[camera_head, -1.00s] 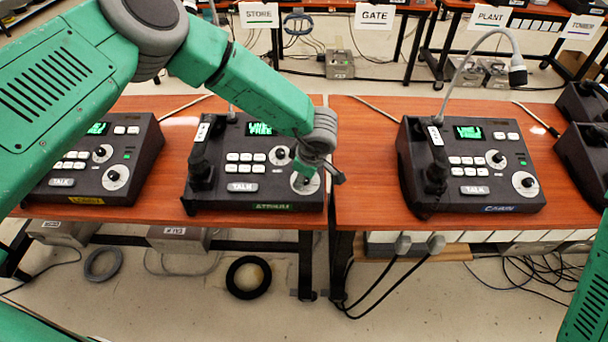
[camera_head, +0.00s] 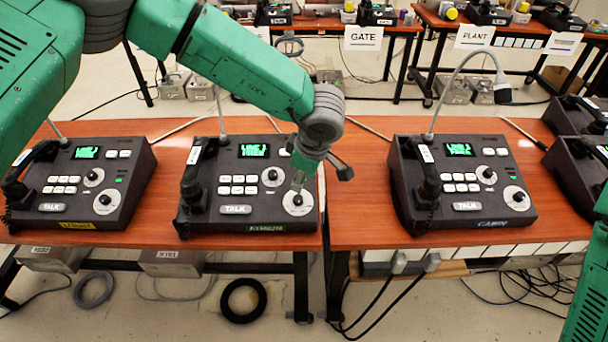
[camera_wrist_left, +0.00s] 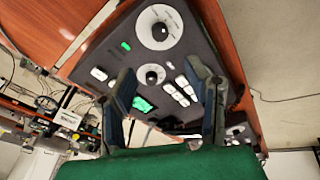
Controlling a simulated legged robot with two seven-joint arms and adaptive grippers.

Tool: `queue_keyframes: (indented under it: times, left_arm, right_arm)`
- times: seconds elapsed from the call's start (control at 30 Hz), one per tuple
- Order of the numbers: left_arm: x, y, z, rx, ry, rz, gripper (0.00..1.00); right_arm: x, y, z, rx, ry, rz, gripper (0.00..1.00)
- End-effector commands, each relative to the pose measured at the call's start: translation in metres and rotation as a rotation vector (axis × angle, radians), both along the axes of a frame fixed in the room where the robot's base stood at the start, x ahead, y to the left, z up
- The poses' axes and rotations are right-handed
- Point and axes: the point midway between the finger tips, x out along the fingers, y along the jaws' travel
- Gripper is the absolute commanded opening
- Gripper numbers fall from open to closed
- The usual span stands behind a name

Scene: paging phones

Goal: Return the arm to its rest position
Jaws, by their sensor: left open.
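My left arm comes in from the left over the middle paging phone (camera_head: 247,185). Its gripper (camera_head: 322,172) is open and empty, above the lower right knob (camera_head: 298,202) of that phone. I cannot tell from the head view whether a finger touches the knob. In the left wrist view the two fingers (camera_wrist_left: 167,78) stand apart, with the phone's panel (camera_wrist_left: 125,60), lit screen, buttons and two dials beyond them. The middle phone's screen (camera_head: 258,151) glows green. A bit of my right arm shows at the right edge; its gripper is out of view.
Another phone (camera_head: 75,182) stands to the left and one (camera_head: 462,178) to the right, with a gooseneck microphone (camera_head: 500,90) rising behind it. More dark units (camera_head: 580,170) sit at the far right. Tables with GATE (camera_head: 363,38) and PLANT (camera_head: 474,36) signs stand behind.

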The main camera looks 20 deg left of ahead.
Motion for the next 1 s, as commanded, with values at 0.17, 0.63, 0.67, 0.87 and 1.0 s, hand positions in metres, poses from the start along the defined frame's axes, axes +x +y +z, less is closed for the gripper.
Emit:
queue_keyframes:
  times: [0.17,0.63,0.67,0.87,1.0]
  left_arm:
    - [0.000,0.000,0.000,0.000,0.000,0.000,0.44]
    - [-0.100,0.062,-0.167,0.264,-0.034,-0.680,0.44]
    - [-0.114,0.067,-0.179,0.268,-0.021,-0.747,0.44]
    - [-0.232,0.105,-0.243,0.199,0.134,-1.185,0.44]
    - [-0.299,0.125,-0.254,0.111,0.245,-1.367,0.44]
  right_arm:
    - [0.002,0.000,0.000,0.000,-0.003,0.000,0.40]
    - [0.001,0.000,-0.055,0.000,-0.002,0.000,0.40]
    - [0.001,0.000,-0.060,0.000,-0.002,0.000,0.40]
    - [0.001,0.000,-0.090,0.000,-0.002,0.000,0.40]
    - [0.001,0.000,-0.103,0.000,-0.002,0.000,0.40]
